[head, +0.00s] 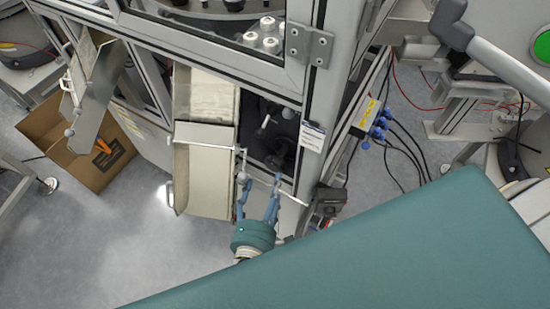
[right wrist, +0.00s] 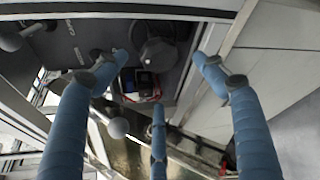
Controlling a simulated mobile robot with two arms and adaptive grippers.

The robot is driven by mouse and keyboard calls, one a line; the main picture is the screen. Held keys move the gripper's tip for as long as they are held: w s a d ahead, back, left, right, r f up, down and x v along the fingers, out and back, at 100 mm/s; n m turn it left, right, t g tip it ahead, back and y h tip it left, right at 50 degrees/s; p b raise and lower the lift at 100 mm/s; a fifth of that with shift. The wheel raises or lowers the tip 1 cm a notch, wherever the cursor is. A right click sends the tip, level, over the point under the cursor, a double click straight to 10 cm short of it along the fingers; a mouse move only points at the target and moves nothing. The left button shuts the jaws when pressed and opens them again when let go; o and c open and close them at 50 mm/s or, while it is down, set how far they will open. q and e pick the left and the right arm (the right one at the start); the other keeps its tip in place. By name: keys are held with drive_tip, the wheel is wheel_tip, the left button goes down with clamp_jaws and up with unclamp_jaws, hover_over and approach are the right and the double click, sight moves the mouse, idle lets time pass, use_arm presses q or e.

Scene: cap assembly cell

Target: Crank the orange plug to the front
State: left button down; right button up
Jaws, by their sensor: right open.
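My right gripper (head: 260,184) is open and empty, its blue fingers spread in front of the machine's dark opening. In the right wrist view, the open gripper (right wrist: 158,78) has a pale ball knob (right wrist: 118,128) on a rod between its fingers. I cannot tell whether they touch. A pale handle (head: 265,122) shows inside the dark opening, beyond the fingertips. I cannot make out an orange plug on the machine. The only orange item (head: 103,146) lies in a cardboard box at the left. My left gripper is not in view.
A pale metal chute (head: 205,178) stands just left of the gripper. The machine's frame post (head: 312,125) rises to the right, with cables and blue connectors (head: 380,124) beyond it. The cardboard box (head: 75,165) sits on the floor. The floor at lower left is clear.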

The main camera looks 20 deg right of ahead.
sight(273, 168)
drive_tip(key=p+x, duration=0.1)
drive_tip(key=x, duration=0.8)
drive_tip(key=shift+p, duration=0.4)
drive_tip(key=shift+c, duration=0.6)
drive_tip(key=c, duration=1)
